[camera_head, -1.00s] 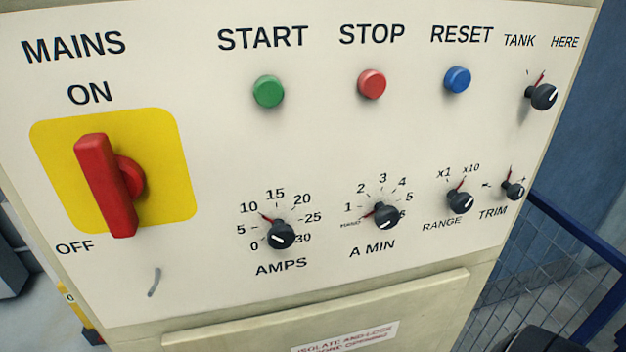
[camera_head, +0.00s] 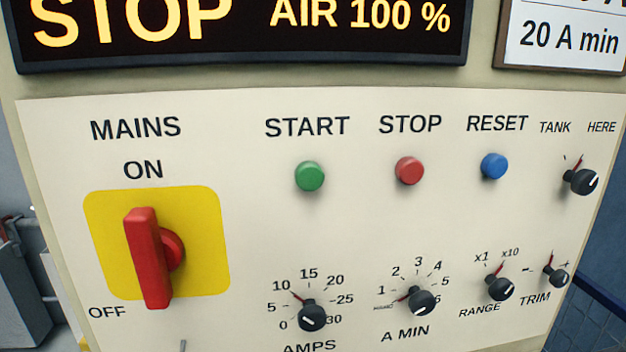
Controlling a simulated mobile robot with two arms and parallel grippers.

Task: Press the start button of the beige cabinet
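The beige cabinet (camera_head: 50,125) fills most of the head view, with a pale control panel (camera_head: 230,130) on its front. The green start button (camera_head: 310,176) sits under the word START, near the middle of the panel. It stands out from the panel face and nothing touches it. The red stop button (camera_head: 409,170) and the blue reset button (camera_head: 494,166) are in the same row to its right. Neither of my grippers shows in the view.
A red mains switch (camera_head: 148,258) on a yellow plate stands upright at the left. Several black knobs, such as the amps knob (camera_head: 312,316), project below the buttons. A dark display (camera_head: 250,45) above reads STOP and AIR 100 %. The space before the start button looks clear.

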